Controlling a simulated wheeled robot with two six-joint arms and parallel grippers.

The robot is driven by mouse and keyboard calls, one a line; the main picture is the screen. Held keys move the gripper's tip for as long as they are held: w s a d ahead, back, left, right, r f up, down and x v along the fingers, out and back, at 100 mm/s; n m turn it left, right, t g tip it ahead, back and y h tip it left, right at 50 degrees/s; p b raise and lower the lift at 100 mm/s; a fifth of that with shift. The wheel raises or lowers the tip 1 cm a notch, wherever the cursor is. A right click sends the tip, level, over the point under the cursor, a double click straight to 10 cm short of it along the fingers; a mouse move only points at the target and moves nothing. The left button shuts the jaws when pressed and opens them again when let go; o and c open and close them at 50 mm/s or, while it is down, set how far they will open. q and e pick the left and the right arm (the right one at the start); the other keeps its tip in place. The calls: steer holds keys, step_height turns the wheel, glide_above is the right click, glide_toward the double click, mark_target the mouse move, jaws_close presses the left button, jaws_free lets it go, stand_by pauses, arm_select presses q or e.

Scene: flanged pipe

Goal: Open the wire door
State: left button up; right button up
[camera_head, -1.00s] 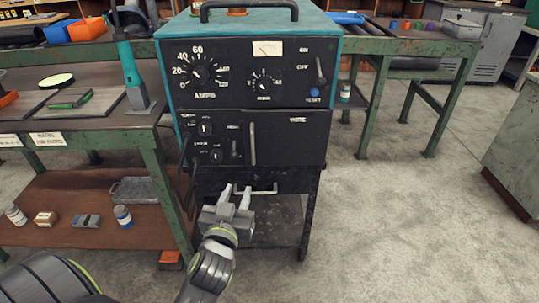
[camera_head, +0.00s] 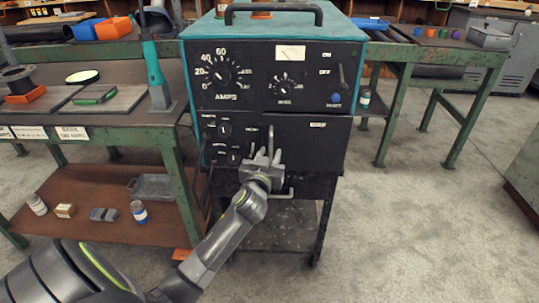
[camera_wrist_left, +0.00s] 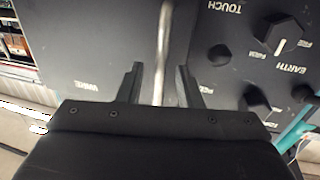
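The wire door (camera_head: 312,144) is the black panel with a small white label at the lower right of the welding machine's front, and it sits flush with the front. Its upright metal handle (camera_head: 270,141) is at the door's left edge. My left gripper (camera_head: 264,156) is in front of the handle's lower part. In the left wrist view the handle (camera_wrist_left: 163,50) runs between the two open fingers of the gripper (camera_wrist_left: 158,70), with a gap on each side. My right gripper is not in view.
The welding machine (camera_head: 270,48) has knobs and dials left of and above the door. A drawer with a bar handle (camera_head: 285,194) is below. A green workbench (camera_head: 70,125) stands close on the left. The floor (camera_head: 410,230) at the right is clear.

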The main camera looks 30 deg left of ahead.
arm_select(q)
steer(key=shift+w+a, duration=0.1)
steer(key=shift+w, duration=0.15)
jaws_close()
stand_by(0.4)
